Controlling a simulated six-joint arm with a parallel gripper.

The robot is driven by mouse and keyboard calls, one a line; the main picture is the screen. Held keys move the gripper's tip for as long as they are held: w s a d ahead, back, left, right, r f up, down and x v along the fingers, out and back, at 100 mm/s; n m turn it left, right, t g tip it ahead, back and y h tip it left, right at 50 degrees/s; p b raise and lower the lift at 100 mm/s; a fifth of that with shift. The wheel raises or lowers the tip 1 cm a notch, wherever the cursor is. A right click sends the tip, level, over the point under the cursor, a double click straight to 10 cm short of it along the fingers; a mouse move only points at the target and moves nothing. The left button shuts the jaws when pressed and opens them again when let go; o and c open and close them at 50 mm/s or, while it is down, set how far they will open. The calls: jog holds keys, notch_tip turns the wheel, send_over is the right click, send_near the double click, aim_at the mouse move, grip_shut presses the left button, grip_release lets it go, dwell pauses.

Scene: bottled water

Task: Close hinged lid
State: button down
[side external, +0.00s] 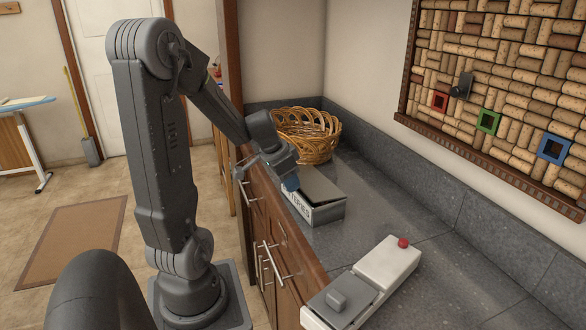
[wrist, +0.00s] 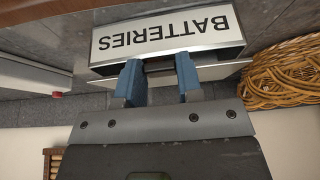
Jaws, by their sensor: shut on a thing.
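A grey metal box (side external: 328,211) with a white label reading "BATTERIES" stands on the counter near its front edge. Its dark lid (side external: 322,187) looks raised at a slant, though the exact angle is hard to tell. In the wrist view the label (wrist: 165,34) appears upside down, just beyond my fingers. My gripper (side external: 291,184) is at the lid's left end. In the wrist view its two blue fingers (wrist: 159,80) stand either side of a dark tab (wrist: 159,67) at the lid's edge, shut on it. The box's inside is hidden.
A wicker basket (side external: 308,135) stands close behind the box. A white case with a red knob (side external: 403,242) and a grey block (side external: 337,299) lies nearer on the counter (side external: 420,215). The counter right of the box is clear up to the wall.

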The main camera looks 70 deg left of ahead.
jog(key=shift+s+d+f, duration=0.1)
jog(key=shift+s+f, duration=0.1)
jog(key=shift+f, duration=0.55)
jog(key=shift+s+d+f, duration=0.1)
jog(key=shift+s+f, duration=0.05)
jog(key=shift+f, duration=0.6)
jog(key=c, duration=0.8)
grip_release()
jog(key=shift+f, duration=0.1)
jog(key=shift+o, duration=0.2)
jog(key=shift+w, duration=0.15)
jog(key=shift+a+r, duration=0.1)
jog(key=shift+r, duration=0.45)
jog(key=v, duration=1.3)
